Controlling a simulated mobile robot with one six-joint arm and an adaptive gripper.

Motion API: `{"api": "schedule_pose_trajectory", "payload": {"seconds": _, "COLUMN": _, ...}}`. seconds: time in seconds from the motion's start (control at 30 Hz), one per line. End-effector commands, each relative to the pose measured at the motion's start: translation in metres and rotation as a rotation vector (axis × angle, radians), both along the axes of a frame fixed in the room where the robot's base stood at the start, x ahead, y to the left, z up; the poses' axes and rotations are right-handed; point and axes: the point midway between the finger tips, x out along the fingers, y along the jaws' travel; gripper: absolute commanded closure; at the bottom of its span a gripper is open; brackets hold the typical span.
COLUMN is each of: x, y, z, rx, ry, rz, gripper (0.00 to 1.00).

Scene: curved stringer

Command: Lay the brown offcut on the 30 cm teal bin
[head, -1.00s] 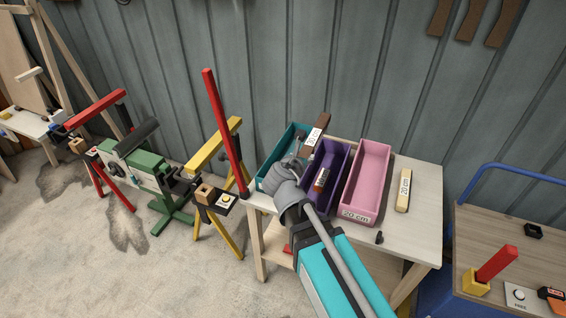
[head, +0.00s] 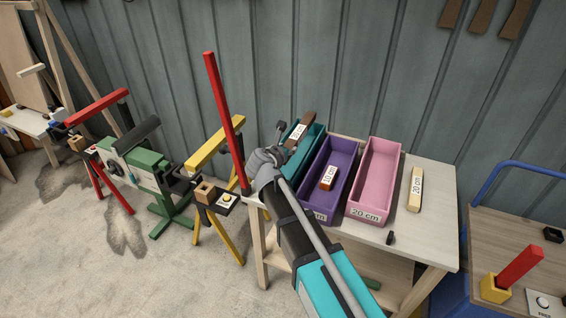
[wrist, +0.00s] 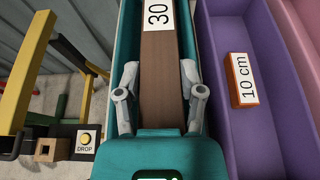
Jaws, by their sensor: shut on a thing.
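The brown offcut (head: 309,118), with a white 30 label, is at the far end of the teal bin (head: 316,143). My gripper (wrist: 160,95) is shut on the offcut, one finger on each side. In the wrist view the offcut (wrist: 162,65) runs lengthwise between the side walls of the teal bin (wrist: 127,45). In the head view its far end shows at about the bin's rim. I cannot tell whether it touches the bin floor. My arm hides the near part of the bin.
A purple bin (head: 316,180) with an orange 10 cm block (head: 328,177) stands right beside the teal one. A pink 20 cm bin (head: 378,165) and a pale 20 cm stick (head: 415,190) are further right. A red post (head: 223,115) rises close to my gripper's left.

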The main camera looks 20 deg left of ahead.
Motion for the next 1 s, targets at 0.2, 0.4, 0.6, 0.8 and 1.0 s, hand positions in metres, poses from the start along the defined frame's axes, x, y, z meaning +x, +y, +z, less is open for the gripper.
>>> {"api": "schedule_pose_trajectory", "payload": {"seconds": 0.2, "x": 0.003, "y": 0.003, "z": -0.005, "rx": 0.000, "ry": -0.001, "rz": 0.000, "gripper": 1.00}}
{"api": "schedule_pose_trajectory", "payload": {"seconds": 0.4, "x": 0.003, "y": 0.003, "z": -0.005, "rx": 0.000, "ry": -0.001, "rz": -0.001, "gripper": 1.00}}
{"api": "schedule_pose_trajectory", "payload": {"seconds": 0.6, "x": 0.005, "y": 0.005, "z": -0.009, "rx": 0.000, "ry": -0.001, "rz": -0.001, "gripper": 1.00}}
{"api": "schedule_pose_trajectory", "payload": {"seconds": 0.8, "x": 0.009, "y": 0.009, "z": -0.024, "rx": 0.000, "ry": -0.001, "rz": -0.001, "gripper": 1.00}}
{"api": "schedule_pose_trajectory", "payload": {"seconds": 1.0, "x": 0.009, "y": 0.009, "z": -0.040, "rx": 0.000, "ry": -0.001, "rz": -0.001, "gripper": 1.00}}
